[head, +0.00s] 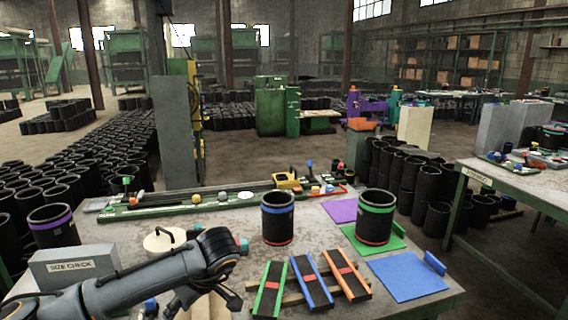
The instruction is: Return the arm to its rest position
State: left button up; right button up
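My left arm comes in from the lower left, and its gripper (205,297) hangs low over the front of the table (225,228). Its fingers look spread apart, with nothing seen between them; the tips are partly cut off by the lower edge. My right gripper is not in view. A black sleeve with a blue band (278,220) stands upright on the bare table. A black sleeve with a green band (375,220) stands upright on the green mat (393,243). A sleeve with a purple band (53,228) stands at the far left, behind the size check box (72,266).
Green, blue and orange-edged strips (310,283) lie on a wooden rack right of the gripper. The blue mat (410,275) and purple mat (341,210) are empty. A green rail with tools (200,207) lines the back edge.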

pick_arm(q)
jog(key=s+d+f+n+g+h, duration=0.1)
jog(key=s+d+f+n+h, duration=0.2)
jog(key=d+f+n+h, duration=0.85)
jog(key=s+d+f+n+h, duration=0.3)
jog(key=d+f+n+h, duration=0.5)
jog(key=d, duration=0.7)
jog(key=s+a+f+n+t+y, duration=0.25)
jog(key=a+f+n+t, duration=0.25)
jog(key=a+f+n, duration=0.5)
jog(key=s+a+f+n+t+y, duration=0.1)
jog(key=a+f+n+t+y, duration=0.4)
jog(key=f+n, duration=0.75)
jog(key=s+a+f+n+g+y, duration=0.25)
jog(key=s+a+f+n, duration=0.3)
jog(key=s, duration=0.45)
jog(key=s+a+f+n+g+y, duration=0.25)
jog(key=s+a+f+n, duration=0.2)
jog(key=s+f, duration=0.35)
jog(key=s+a+f+n+g, duration=0.1)
jog(key=s+f+n+g, duration=0.1)
jog(key=s, duration=0.8)
jog(key=s+a+f+n+g+y, duration=0.1)
jog(key=s+n+g, duration=0.1)
jog(key=s, duration=0.8)
jog(key=shift+a+f+n+g, duration=0.15)
jog(key=shift+f+n+g, duration=0.2)
jog(key=shift+n, duration=0.55)
